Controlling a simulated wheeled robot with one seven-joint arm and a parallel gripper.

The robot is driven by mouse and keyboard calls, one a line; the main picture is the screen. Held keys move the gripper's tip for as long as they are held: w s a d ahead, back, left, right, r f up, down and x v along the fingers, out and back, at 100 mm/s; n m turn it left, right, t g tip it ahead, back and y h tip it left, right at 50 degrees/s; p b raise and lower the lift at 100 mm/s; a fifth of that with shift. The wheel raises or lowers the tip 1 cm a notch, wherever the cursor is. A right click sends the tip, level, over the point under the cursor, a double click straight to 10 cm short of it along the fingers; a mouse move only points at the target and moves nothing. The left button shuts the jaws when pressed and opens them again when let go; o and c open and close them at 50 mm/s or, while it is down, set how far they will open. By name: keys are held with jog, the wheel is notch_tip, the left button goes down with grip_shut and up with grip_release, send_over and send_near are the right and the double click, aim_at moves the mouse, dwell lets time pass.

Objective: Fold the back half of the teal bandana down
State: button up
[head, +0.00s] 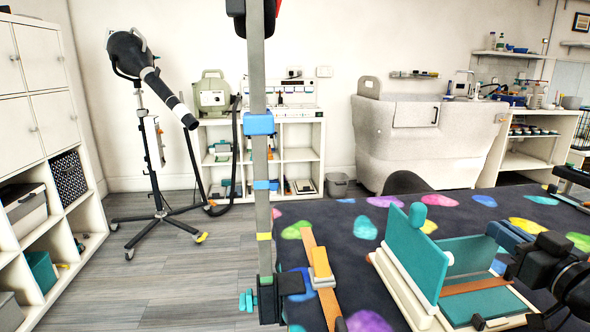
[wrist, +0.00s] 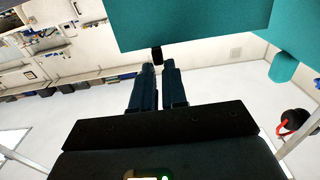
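The teal bandana shows in the head view as stiff teal panels on a cream board (head: 418,311). One panel (head: 412,258) stands upright at the left, with a rounded teal tab (head: 417,213) at its top. A teal panel (wrist: 195,22) is close beyond the tips, beside a small dark piece (wrist: 157,54); contact is unclear.
A dark table mat (head: 345,215) with coloured paw prints carries the board. A dryer stand (head: 155,150) and shelves are farther back.

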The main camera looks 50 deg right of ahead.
jog(key=shift+s+a+f+b, duration=0.25)
jog(key=shift+s+b, duration=0.05)
jog(key=shift+b, duration=1.05)
jog(key=shift+s+r+t+h, duration=0.1)
jog(key=shift+t+h, duration=0.2)
jog(key=shift+s+a+f+b, duration=0.2)
jog(key=shift+a+f+b, duration=0.1)
jog(key=shift+b, duration=1.2)
jog(key=shift+o, duration=0.6)
jog(key=shift+r+t+h, duration=0.15)
jog(key=shift+t+h, duration=0.15)
jog(key=o, duration=0.5)
jog(key=shift+s, duration=0.15)
jog(key=s+a+p, duration=0.1)
jog(key=s+a+r, duration=0.1)
jog(key=s, duration=0.1)
jog(key=s+a+r+p, duration=0.1)
jog(key=shift+s+a+p, duration=0.15)
jog(key=shift+a+p, duration=0.15)
jog(key=shift+a, duration=0.05)
